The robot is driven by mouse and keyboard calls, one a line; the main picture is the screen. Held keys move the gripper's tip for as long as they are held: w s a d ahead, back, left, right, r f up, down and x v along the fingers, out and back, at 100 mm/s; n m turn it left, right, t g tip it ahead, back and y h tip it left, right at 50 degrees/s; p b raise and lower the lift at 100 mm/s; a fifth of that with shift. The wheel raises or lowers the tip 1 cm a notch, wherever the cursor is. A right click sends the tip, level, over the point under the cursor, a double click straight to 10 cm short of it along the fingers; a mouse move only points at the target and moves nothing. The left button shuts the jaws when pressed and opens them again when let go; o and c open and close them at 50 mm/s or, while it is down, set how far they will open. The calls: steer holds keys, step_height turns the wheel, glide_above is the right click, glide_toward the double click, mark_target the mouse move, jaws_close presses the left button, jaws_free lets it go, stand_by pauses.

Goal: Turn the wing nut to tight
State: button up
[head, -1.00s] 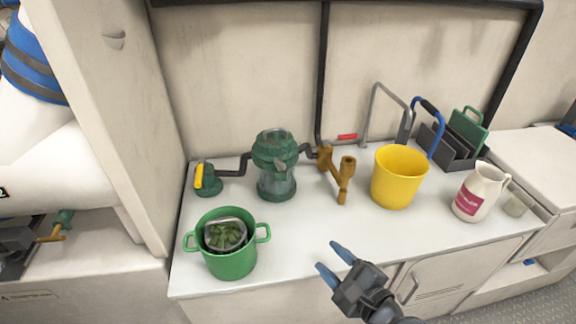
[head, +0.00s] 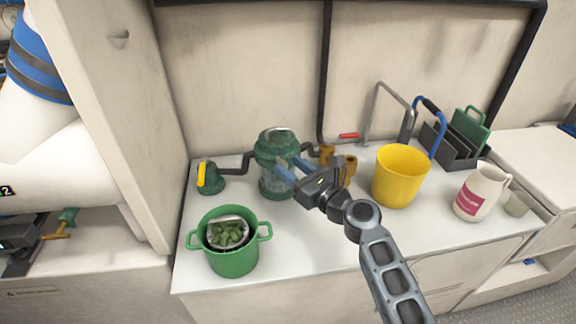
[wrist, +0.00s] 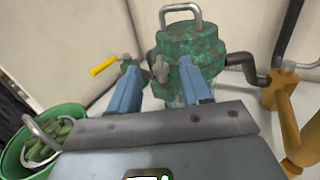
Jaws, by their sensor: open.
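The green strainer (head: 275,150) stands on the white counter, with a clear lower body and a metal handle on top. In the wrist view the strainer lid (wrist: 190,42) is straight ahead. A small grey wing nut (wrist: 160,69) shows on its near side, between and beyond my blue fingertips. My gripper (head: 286,167) is open and empty in front of the strainer; the wrist view also shows its fingers (wrist: 161,72) apart around the line to the wing nut. I cannot tell whether they touch it. In the head view my gripper hides part of the strainer and the wing nut.
A green pot (head: 232,255) holding a metal basket stands front left. A yellow-handled valve (head: 207,178) is left of the strainer; brass fittings (head: 347,168) and a yellow bucket (head: 399,177) are right. A white jug (head: 480,192) stands farther right. The front middle counter is clear.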

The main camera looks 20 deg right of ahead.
steer(key=shift+x, duration=0.95)
steer(key=shift+c, duration=0.2)
jaws_close()
